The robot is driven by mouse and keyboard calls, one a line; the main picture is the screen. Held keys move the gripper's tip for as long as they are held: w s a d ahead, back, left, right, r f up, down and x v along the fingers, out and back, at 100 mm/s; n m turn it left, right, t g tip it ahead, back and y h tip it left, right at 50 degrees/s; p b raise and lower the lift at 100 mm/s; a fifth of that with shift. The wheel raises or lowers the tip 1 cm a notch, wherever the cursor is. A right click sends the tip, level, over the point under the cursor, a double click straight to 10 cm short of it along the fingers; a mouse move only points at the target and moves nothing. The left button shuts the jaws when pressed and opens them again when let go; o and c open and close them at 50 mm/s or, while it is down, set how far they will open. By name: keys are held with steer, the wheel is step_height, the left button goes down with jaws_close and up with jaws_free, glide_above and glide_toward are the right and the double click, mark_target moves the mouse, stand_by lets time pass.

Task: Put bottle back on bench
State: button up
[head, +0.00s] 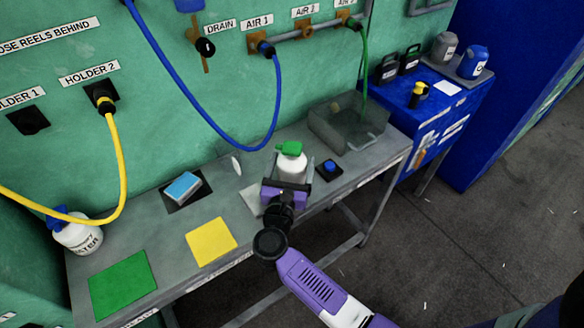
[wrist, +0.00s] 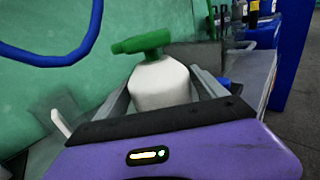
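The white bottle with a green spray-type top (head: 291,163) is upright over the grey bench (head: 165,235), right of the bench's middle. My purple gripper (head: 288,182) reaches it from the front, with one finger on each side of the bottle's body. In the wrist view the bottle (wrist: 160,83) fills the space between the fingers (wrist: 160,90), which appear to touch both sides. The gripper hides the bottle's base, so I cannot tell whether it rests on the bench.
The bench holds a green square (head: 124,285), a yellow square (head: 212,242), a blue sponge-like block (head: 183,186), a blue-capped bottle (head: 78,236), a dark pad with a blue knob (head: 329,169) and a clear bin (head: 348,127). Blue (head: 190,98) and yellow (head: 121,170) hoses hang nearby.

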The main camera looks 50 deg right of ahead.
steer(key=shift+r, duration=0.1)
steer(key=c, duration=1.6)
step_height(320, 180, up, 20)
steer(key=p, duration=0.1)
